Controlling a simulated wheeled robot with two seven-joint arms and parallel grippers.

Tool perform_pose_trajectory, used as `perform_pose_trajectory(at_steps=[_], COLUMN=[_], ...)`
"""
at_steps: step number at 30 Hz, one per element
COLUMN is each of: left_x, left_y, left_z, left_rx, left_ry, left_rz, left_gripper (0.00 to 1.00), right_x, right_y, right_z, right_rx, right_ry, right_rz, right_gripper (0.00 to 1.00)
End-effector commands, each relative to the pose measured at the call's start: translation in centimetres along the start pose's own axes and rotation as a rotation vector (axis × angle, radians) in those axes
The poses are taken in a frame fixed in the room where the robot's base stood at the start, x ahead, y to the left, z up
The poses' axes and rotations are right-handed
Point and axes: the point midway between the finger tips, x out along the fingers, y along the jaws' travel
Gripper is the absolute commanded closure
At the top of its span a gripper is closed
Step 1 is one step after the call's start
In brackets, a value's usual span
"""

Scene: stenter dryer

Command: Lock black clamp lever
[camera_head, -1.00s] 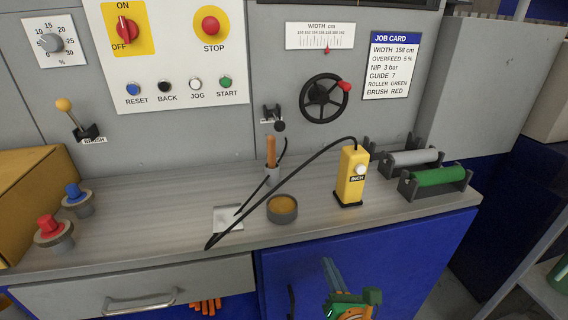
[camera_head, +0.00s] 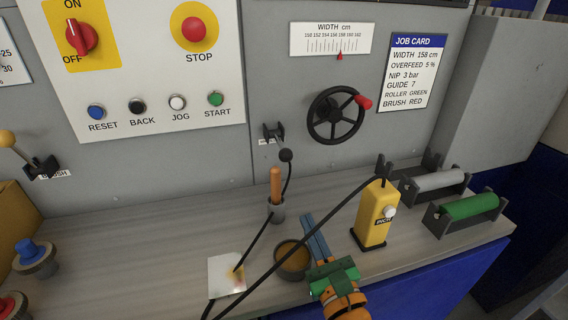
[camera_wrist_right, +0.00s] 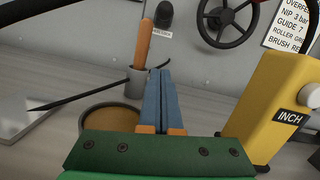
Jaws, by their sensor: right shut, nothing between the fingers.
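The black clamp lever (camera_head: 286,155) is on the grey wall panel, left of the handwheel. Its arm comes out and down from a small black bracket (camera_head: 273,132) and ends in a round knob. The knob also shows at the top of the right wrist view (camera_wrist_right: 163,14), beyond the fingertips. My right gripper (camera_head: 308,217) is shut and empty, with its blue fingers together. It is above the bench beside the round tin, below and right of the lever and apart from it. In the wrist view the fingertips (camera_wrist_right: 158,73) point toward the panel. My left gripper is out of view.
An orange-handled tool (camera_head: 275,186) stands in a grey cup just below the lever. A yellow INCH pendant (camera_head: 375,215) stands right of my gripper, its black cable looping across the bench. The handwheel (camera_head: 338,115) is right of the lever. Rollers (camera_head: 470,207) lie at the right.

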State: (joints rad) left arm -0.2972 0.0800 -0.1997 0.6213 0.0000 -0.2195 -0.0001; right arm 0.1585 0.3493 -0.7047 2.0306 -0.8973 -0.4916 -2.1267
Motion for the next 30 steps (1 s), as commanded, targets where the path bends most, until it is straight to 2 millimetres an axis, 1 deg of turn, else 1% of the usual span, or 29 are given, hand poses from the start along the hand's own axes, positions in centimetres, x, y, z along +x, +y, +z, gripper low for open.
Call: perform_pose_trajectory(at_steps=[7, 10, 14, 24, 25, 27, 30], left_x=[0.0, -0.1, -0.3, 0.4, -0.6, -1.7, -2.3], left_y=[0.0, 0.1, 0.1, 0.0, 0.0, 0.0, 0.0], left_z=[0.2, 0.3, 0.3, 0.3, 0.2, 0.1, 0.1], left_rx=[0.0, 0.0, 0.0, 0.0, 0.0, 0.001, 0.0], left_ry=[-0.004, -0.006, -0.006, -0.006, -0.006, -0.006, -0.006], left_rz=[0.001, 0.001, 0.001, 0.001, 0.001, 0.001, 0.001], left_gripper=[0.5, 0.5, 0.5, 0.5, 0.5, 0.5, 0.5], right_x=[0.0, 0.6, 2.8, 10.2, 10.4, 10.6, 10.9], right_y=[0.0, 0.0, 0.0, 0.0, 0.0, -0.1, -0.1], right_z=[0.0, 0.0, 0.1, -0.1, 1.0, 2.5, 3.5], right_rx=[0.001, 0.001, 0.002, 0.002, 0.003, 0.003, 0.002], right_ry=[0.001, 0.001, -0.001, -0.001, -0.001, -0.001, 0.0], right_rz=[0.0, -0.001, -0.002, -0.001, 0.0, 0.001, 0.0], right_gripper=[1.0, 1.0, 1.0, 1.0, 1.0, 1.0, 1.0])
